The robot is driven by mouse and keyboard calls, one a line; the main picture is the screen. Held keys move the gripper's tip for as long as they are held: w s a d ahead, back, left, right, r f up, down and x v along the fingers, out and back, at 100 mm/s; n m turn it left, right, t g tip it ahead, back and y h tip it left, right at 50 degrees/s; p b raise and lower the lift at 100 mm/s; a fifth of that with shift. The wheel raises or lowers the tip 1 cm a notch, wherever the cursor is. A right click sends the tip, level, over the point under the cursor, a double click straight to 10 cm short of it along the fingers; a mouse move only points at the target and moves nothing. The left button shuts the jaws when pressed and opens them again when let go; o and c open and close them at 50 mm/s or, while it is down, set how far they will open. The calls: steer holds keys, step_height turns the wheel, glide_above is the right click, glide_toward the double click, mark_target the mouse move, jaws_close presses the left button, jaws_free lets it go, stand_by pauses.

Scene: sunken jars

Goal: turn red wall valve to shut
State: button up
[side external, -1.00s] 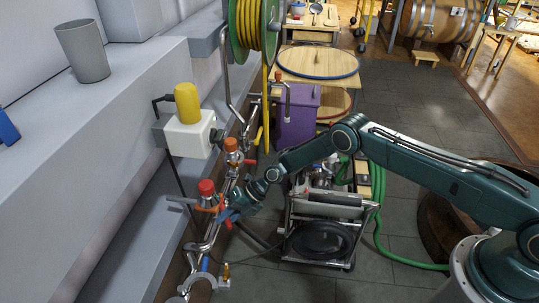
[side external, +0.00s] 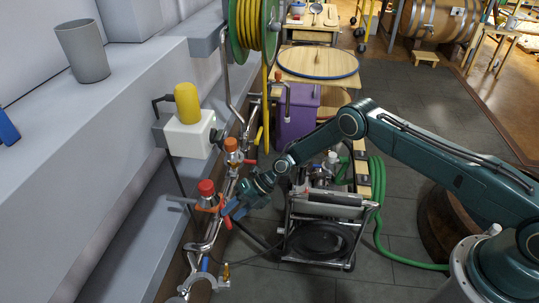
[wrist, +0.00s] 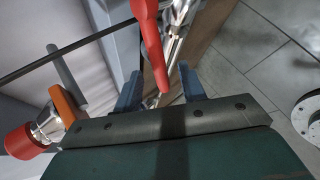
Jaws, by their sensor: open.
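The red wall valve's lever (wrist: 150,45) shows in the wrist view as a long red handle coming down from the top edge. Its rounded tip lies between the two blue fingers of my gripper (wrist: 161,88). The fingers are apart, with a visible space on each side of the lever. In the side view my gripper (side external: 232,208) is low at the wall pipes, just right of a red-capped fitting (side external: 206,188). A small part of the red lever (side external: 227,221) shows just below the fingers there; the rest is hidden or too small to tell.
An orange-capped fitting (side external: 231,145) stands just behind on the same pipe run. A white box with a yellow top (side external: 187,105) is on the wall ledge. A wheeled cart (side external: 322,225) stands right of my gripper, with a green hose (side external: 378,215) beside it.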

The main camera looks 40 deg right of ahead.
steer(key=v, duration=0.2)
steer(key=shift+s+d+r, duration=0.1)
steer(key=shift+d+r, duration=0.1)
steer(key=shift+c, duration=0.4)
steer(key=c, duration=0.7)
steer(key=shift+r+m, duration=0.1)
steer(key=shift+m, duration=0.2)
jaws_close()
step_height(320, 180, up, 6)
steer(key=s+m+h, duration=0.1)
steer(key=s+m, duration=0.1)
steer(key=m, duration=1.5)
steer(key=shift+s+d+m+h, duration=0.3)
steer(key=shift+h, duration=0.1)
